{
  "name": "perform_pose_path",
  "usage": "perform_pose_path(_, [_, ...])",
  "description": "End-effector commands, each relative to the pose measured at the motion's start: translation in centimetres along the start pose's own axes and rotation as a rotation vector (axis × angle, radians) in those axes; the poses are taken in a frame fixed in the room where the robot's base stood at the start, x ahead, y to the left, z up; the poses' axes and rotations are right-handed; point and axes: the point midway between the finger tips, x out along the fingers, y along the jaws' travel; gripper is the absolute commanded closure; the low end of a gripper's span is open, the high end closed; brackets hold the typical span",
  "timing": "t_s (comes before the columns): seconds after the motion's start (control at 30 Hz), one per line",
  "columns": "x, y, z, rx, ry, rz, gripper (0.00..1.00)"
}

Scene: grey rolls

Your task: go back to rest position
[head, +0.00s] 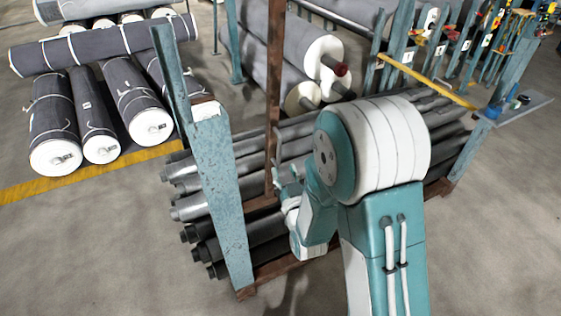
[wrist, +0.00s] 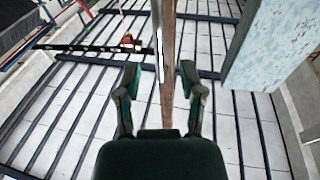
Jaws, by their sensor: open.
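My arm, white and teal, reaches forward over the rack in the head view. My gripper (head: 281,180) is at its far end, close to a brown upright post (head: 273,100), and is partly hidden by my arm. In the wrist view my gripper (wrist: 160,76) is open, with its two dark fingers apart. The brown post (wrist: 168,60) shows in the gap between the fingers. I cannot tell whether a finger touches it. No held object shows between the fingers.
A teal rack post (head: 222,180) stands left of my arm. Grey tubes (head: 205,207) lie stacked in the rack. Wrapped rolls (head: 97,115) lie at left behind a yellow floor line (head: 85,180). A small shelf (head: 520,106) juts out at right. Bare floor (head: 90,255) is at front left.

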Motion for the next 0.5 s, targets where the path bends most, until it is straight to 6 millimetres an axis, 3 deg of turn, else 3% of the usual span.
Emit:
perform_pose_path(0.2, [-2.4, -0.1, 0.1, 0.000, -0.002, 0.000, 0.49])
perform_pose_path(0.5, [-2.7, -0.1, 0.1, 0.000, -0.001, 0.000, 0.49])
